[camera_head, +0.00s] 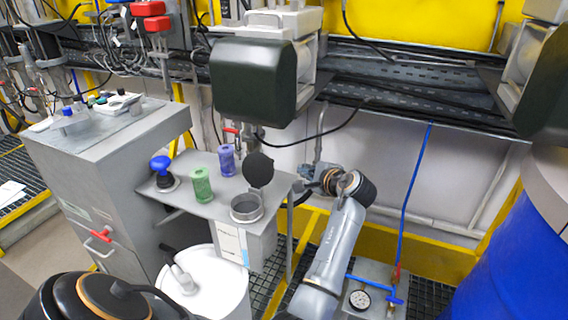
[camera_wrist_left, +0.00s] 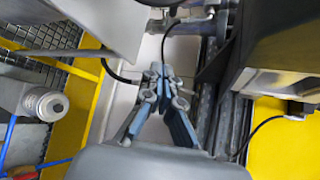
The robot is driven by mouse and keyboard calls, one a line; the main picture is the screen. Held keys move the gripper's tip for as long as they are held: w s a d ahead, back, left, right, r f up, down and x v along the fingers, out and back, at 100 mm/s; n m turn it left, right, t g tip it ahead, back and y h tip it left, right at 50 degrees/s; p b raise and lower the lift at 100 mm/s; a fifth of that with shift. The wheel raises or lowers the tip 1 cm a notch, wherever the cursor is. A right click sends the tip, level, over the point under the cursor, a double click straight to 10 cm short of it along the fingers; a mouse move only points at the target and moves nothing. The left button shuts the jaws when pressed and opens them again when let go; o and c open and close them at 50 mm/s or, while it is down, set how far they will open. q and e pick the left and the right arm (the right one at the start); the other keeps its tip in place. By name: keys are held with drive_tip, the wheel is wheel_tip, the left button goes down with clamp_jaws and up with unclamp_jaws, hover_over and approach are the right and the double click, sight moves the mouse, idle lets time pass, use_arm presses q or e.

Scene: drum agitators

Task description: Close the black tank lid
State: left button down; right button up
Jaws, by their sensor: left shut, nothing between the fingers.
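The black tank lid (camera_head: 259,170) is a round disc standing raised, nearly upright, at the back of the grey tank's round opening (camera_head: 246,208). The opening is uncovered. I cannot make out the lid in the left wrist view. My right gripper is not in view.
A dark green box (camera_head: 250,82) hangs above. A blue drum (camera_head: 510,260) stands at the right.

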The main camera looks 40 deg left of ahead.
sight(261, 168)
use_arm(q)
drive_tip(key=p+x, duration=0.1)
drive_tip(key=x, duration=0.8)
drive_tip(key=shift+w+a, duration=0.1)
drive_tip(key=shift+a, duration=0.25)
drive_tip(key=shift+a+r, duration=0.1)
drive_tip(key=shift+a, duration=0.1)
drive_tip(key=s, duration=0.1)
drive_tip(key=s+r+p, duration=0.1)
drive_tip(key=s+p, duration=0.1)
drive_tip(key=shift+s+a+r, duration=0.15)
drive_tip(key=shift+a+r, duration=0.05)
drive_tip(key=shift+a, duration=0.05)
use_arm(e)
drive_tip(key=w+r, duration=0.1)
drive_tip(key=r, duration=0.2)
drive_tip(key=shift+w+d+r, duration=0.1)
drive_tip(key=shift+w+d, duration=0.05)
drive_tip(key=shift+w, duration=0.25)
use_arm(q)
drive_tip(key=shift+a, duration=0.15)
